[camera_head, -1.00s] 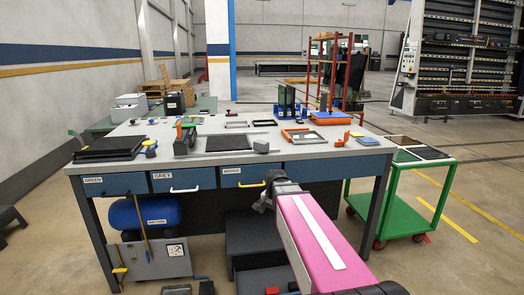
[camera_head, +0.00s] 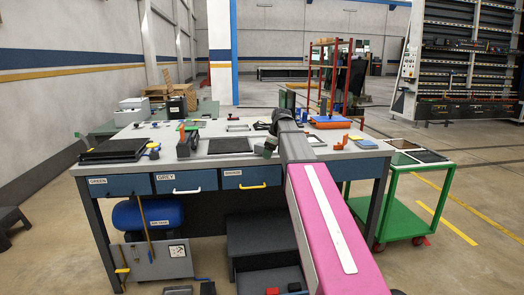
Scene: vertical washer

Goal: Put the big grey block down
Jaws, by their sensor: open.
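A grey block (camera_head: 263,151) sits on the worktable (camera_head: 215,172) near its front edge, right of a black mat. I take it for the big grey block; it is small and dark in this view. My arm reaches over the table just right of it. My gripper (camera_head: 267,128) is at the arm's dark far end, above the table and close behind the block in the picture. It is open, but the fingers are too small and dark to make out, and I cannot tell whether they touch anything.
The black mat (camera_head: 229,146) lies left of the block. Black trays (camera_head: 113,150) are stacked at the table's left end. Orange parts (camera_head: 342,141) lie to the right of my arm. A green cart (camera_head: 421,190) stands at the right. Drawers (camera_head: 186,182) line the table front.

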